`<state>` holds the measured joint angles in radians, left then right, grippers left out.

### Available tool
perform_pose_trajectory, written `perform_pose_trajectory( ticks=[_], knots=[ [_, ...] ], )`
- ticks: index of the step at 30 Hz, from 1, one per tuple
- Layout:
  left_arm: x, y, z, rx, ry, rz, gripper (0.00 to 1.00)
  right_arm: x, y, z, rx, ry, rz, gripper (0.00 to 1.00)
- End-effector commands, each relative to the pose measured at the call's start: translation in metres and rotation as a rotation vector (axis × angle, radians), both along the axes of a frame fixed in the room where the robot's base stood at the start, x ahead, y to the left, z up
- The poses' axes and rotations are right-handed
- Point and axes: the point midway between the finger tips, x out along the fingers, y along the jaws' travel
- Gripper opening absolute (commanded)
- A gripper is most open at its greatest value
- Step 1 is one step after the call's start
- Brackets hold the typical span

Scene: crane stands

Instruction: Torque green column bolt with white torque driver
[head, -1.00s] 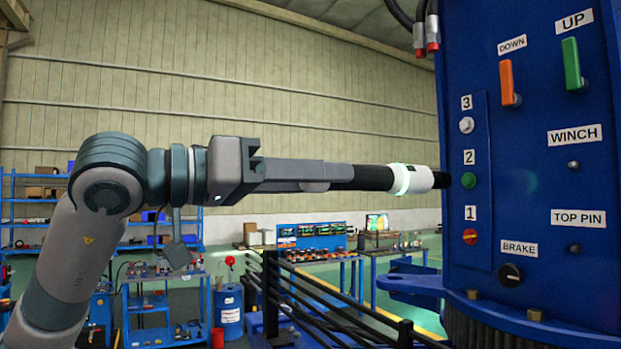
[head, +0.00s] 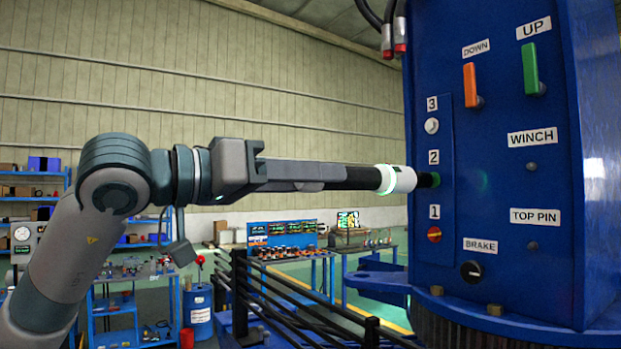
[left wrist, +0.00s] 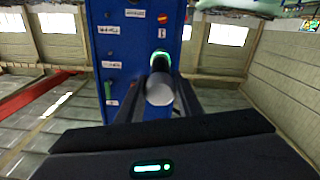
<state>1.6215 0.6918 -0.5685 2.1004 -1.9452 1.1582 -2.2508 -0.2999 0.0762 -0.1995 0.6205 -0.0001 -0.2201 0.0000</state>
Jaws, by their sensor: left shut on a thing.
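The blue column (head: 500,240) stands at the right in the head view. It carries bolts labelled 3, 2 and 1 from top to bottom. The green bolt (head: 436,179) beside label 2 is mostly hidden behind the driver's tip. The torque driver (head: 398,180) has a black handle and a white head with a glowing green ring. My left gripper (head: 330,177) is shut on its handle and holds it level, with its dark tip at the green bolt. The driver also shows in the left wrist view (left wrist: 159,88), pointing at the column. My right gripper is not in view.
An orange lever (head: 470,86), a green lever (head: 530,70) and a brake knob (head: 472,270) stick out of the column. Black rails (head: 290,300) run below my arm.

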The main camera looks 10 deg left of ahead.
Motion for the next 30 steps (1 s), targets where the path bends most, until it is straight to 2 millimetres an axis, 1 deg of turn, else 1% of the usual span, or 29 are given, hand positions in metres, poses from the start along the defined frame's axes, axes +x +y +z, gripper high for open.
perform_pose_trajectory(
  ticks=[1,19,30],
  knots=[
    [-0.0009,0.0006,0.0030,-0.004,-0.006,0.000,0.00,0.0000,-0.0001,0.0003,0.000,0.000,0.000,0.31],
    [-0.0017,-0.0001,0.0029,-0.006,-0.006,0.002,0.00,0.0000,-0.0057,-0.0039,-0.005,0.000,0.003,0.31],
    [-0.0017,-0.0003,0.0037,-0.008,-0.005,0.003,0.00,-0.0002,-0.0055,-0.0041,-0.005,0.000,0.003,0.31]
  ],
)
